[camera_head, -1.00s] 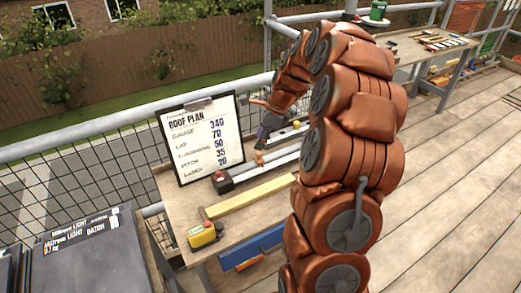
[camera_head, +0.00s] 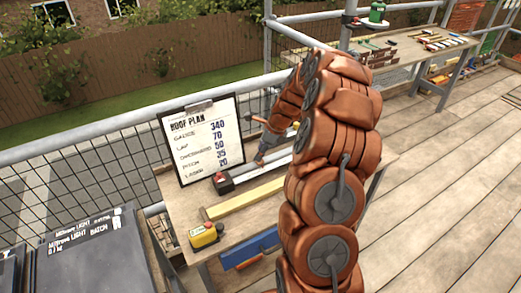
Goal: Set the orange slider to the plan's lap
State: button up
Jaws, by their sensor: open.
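The roof plan board (camera_head: 202,135) leans upright at the back of the bench and reads gauge 340, lap 70, overhang 50, pitch 35 and a last line of 20. A pale grey rail (camera_head: 246,174) lies on the bench right of the board. A small orange piece (camera_head: 259,162) shows at the rail, probably the slider; its scale is too small to read. My arm hides the rail's right part.
A red-and-black block (camera_head: 222,182), a yellow bar (camera_head: 246,198), a yellow box with a red button (camera_head: 205,234) and a blue bar (camera_head: 250,245) are on or at the bench (camera_head: 188,212). Dark tile stacks (camera_head: 95,262) stand at left. Open decking (camera_head: 445,190) lies at right.

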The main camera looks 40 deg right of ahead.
jog(key=shift+f, duration=0.1)
grip_shut()
dwell(0.4)
